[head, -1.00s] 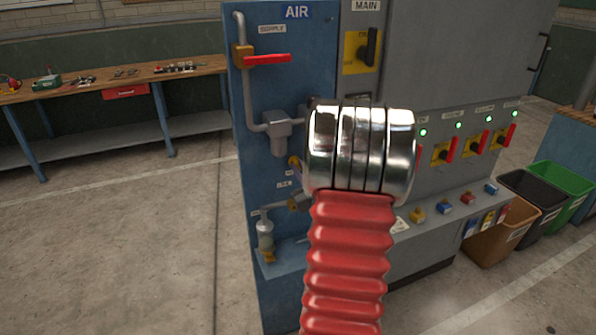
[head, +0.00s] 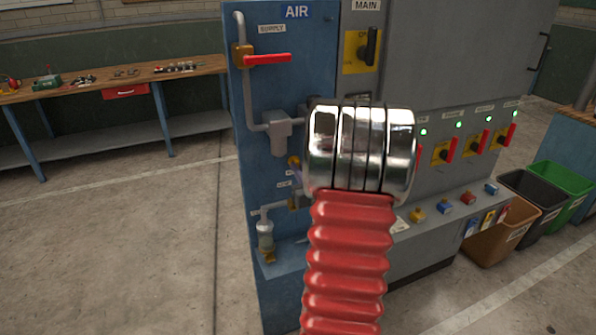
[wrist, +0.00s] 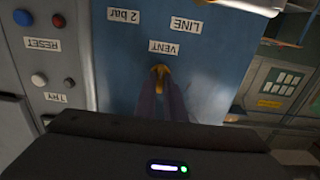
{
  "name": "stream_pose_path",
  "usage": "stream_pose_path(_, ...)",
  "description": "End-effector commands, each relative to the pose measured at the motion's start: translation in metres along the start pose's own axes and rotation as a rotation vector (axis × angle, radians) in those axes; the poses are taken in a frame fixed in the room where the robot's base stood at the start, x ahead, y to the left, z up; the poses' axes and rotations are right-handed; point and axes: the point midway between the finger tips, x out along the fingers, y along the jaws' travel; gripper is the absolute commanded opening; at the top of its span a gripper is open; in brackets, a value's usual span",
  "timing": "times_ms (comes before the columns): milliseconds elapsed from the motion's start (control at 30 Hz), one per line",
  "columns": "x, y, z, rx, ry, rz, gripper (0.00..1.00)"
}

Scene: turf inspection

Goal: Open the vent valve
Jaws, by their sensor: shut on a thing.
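The vent valve (wrist: 160,70) shows in the wrist view as a small brass-yellow piece on the blue panel, beside the upside-down VENT label (wrist: 166,47). My gripper (wrist: 160,82) is shut on it, with both dark purplish fingers close around the yellow part. In the head view the valve (head: 292,160) is a small yellow spot left of my arm's silver and red links, which hide most of my gripper. The fingers cover much of the handle, so I cannot tell its exact angle.
The AIR panel (head: 262,160) also carries a red supply handle (head: 268,59), grey pipes and a lower filter bowl (head: 265,238). A grey cabinet with switches and buttons adjoins it on the right. Bins (head: 501,238) stand at far right; open floor lies left.

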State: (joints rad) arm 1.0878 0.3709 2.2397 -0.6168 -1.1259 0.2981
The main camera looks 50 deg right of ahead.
Motion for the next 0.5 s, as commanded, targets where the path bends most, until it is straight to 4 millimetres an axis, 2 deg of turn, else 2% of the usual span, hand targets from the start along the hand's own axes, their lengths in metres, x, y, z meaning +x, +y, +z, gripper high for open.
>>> stream_pose_path(33,-0.0013,-0.0035,0.0079,0.003,-0.017,-0.006,0.1)
stream_pose_path(300,-0.0007,-0.0021,0.004,0.001,-0.009,-0.004,0.28)
stream_pose_path(500,-0.0005,-0.0013,0.0022,0.0,-0.005,-0.002,0.28)
